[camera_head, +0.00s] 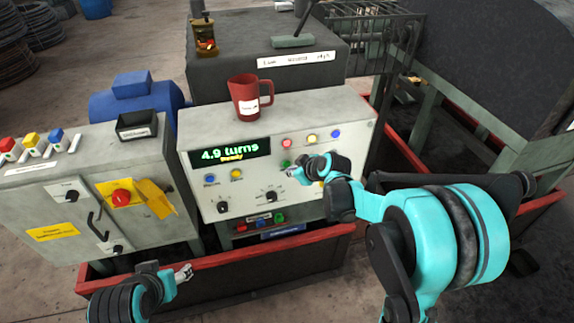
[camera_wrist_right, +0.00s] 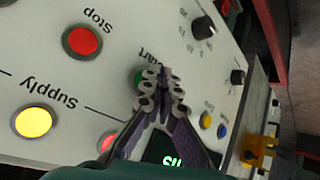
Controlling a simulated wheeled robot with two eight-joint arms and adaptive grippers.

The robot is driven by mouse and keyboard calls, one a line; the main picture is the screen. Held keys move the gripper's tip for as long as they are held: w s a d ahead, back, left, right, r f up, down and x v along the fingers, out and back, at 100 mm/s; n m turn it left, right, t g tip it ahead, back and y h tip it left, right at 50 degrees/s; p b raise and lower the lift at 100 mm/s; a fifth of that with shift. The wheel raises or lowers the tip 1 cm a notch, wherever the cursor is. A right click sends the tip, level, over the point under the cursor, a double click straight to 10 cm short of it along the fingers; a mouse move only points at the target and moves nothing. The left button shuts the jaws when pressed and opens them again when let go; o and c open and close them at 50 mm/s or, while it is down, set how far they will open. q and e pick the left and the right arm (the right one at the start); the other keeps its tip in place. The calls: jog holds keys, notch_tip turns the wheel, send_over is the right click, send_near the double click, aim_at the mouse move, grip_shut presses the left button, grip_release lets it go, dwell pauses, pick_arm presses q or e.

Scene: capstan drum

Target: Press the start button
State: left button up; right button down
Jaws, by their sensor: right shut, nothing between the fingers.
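The grey control panel (camera_head: 330,112) faces me with a lit display (camera_head: 230,152) reading "4.9 turns" and a smaller line that seems to say "Ready". My right gripper (camera_head: 291,172) is at the panel face, right of the display. In the right wrist view its closed fingertips (camera_wrist_right: 164,75) are empty and in front of the green start button (camera_wrist_right: 137,77), hiding most of it and part of its label. I cannot tell whether they touch it. My left gripper (camera_head: 184,272) is low at the left, away from the panel; its jaw opening is unclear.
The red Stop button (camera_wrist_right: 82,41) and yellow Supply button (camera_wrist_right: 34,121) are close to start. A red mug (camera_head: 244,98) stands on the panel top. A grey cabinet (camera_head: 60,195) with a red knob stands left. A red-rimmed tray (camera_head: 300,241) runs below.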

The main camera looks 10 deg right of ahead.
jog(key=shift+w, duration=0.15)
dwell(0.7)
jog(key=shift+w, duration=0.3)
